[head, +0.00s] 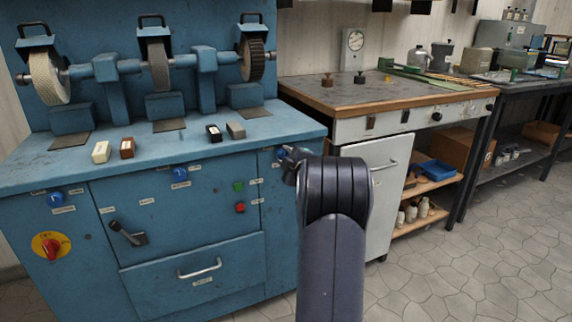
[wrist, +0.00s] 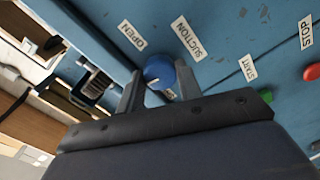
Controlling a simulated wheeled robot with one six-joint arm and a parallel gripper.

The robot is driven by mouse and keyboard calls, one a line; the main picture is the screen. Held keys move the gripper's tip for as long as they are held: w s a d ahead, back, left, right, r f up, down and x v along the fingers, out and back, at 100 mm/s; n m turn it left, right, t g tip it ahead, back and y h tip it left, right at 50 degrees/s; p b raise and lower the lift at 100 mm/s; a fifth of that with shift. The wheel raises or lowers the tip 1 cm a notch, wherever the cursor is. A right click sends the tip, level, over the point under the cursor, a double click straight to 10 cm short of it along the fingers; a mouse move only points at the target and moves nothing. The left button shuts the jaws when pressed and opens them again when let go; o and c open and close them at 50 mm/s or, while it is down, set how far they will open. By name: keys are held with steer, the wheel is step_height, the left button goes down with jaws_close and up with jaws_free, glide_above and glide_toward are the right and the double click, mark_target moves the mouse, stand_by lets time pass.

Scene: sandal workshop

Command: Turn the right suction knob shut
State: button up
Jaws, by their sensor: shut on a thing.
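The right suction knob (wrist: 158,72) is a round blue knob with a white mark on the blue cabinet front. In the wrist view it sits between the two fingertips of my gripper (wrist: 160,84), which is shut on it. An OPEN label (wrist: 131,35) and a SUCTION label (wrist: 188,39) are beside it. Another label by the knob is partly hidden by a finger. In the head view my gripper (head: 287,156) is at the cabinet's right end, and my arm and gripper mostly hide the knob there.
A left blue knob (head: 55,198) and a middle blue knob (head: 180,174) are on the same cabinet. A green button (head: 238,186) and a red button (head: 240,208) are left of my gripper. A white cabinet door (head: 372,195) with a handle stands close on the right. The tiled floor is clear.

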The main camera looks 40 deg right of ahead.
steer(key=shift+n+b, duration=0.8)
steer(key=shift+n, duration=0.4)
steer(key=o, duration=1)
steer(key=p+v, duration=0.1)
steer(key=v, duration=0.9)
steer(key=shift+s+a, duration=0.2)
steer(key=shift+s, duration=0.15)
steer(key=shift+w, duration=0.1)
